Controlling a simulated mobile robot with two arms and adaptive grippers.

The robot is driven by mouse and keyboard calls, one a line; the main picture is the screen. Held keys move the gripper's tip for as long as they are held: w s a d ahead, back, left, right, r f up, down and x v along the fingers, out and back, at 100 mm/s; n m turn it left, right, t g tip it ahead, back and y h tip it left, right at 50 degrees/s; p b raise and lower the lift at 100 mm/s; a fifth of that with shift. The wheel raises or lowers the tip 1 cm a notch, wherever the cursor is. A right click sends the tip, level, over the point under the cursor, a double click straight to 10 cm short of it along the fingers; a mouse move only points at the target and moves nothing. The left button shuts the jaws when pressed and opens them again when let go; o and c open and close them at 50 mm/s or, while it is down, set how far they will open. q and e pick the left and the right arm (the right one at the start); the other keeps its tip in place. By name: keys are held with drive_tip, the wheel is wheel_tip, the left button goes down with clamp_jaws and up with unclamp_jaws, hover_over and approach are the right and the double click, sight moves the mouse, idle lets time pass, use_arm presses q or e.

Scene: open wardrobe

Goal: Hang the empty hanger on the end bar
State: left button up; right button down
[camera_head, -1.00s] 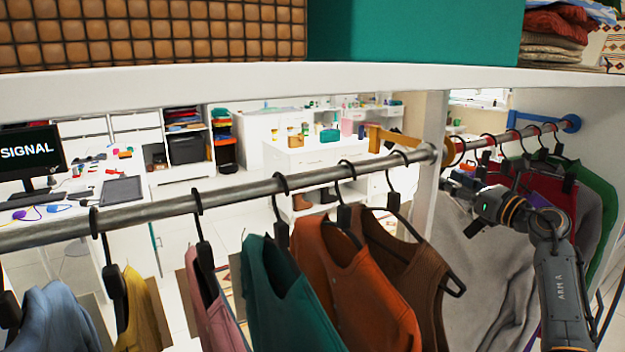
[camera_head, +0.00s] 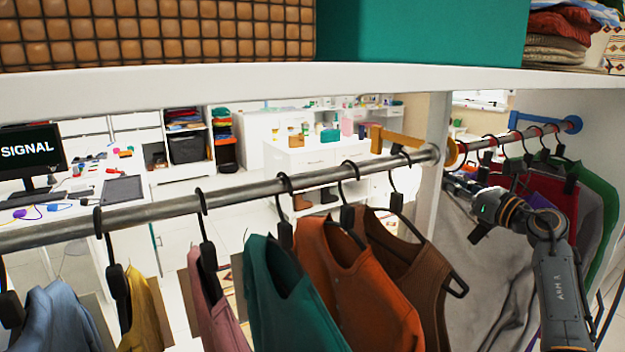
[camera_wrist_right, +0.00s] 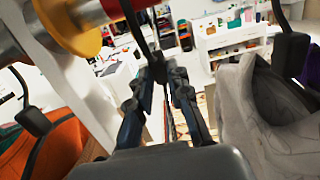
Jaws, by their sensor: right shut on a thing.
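My right gripper (camera_head: 458,187) is just right of the white divider, below the short rail. In the right wrist view its fingers (camera_wrist_right: 168,88) are shut on a thin black hanger (camera_wrist_right: 143,32), whose stem and hook rise toward the red part of the bar (camera_wrist_right: 118,8). I cannot tell whether the hook rests on it. In the head view this end bar (camera_head: 528,131) runs from a yellow flange (camera_head: 451,152) on the divider to a blue bracket (camera_head: 572,124). The held hanger is hard to make out there. My left gripper is out of view.
A long grey rail (camera_head: 240,192) left of the divider (camera_head: 434,190) holds several garments, including an orange one (camera_head: 350,275). More garments, including a grey one (camera_wrist_right: 240,110), hang close right of my gripper. A white shelf (camera_head: 300,85) spans above.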

drive_tip(key=shift+r+p, duration=0.45)
drive_tip(key=shift+r, duration=0.35)
drive_tip(key=shift+s+d+r+p, duration=0.15)
drive_tip(key=shift+r+p, duration=0.6)
drive_tip(key=shift+r, duration=0.5)
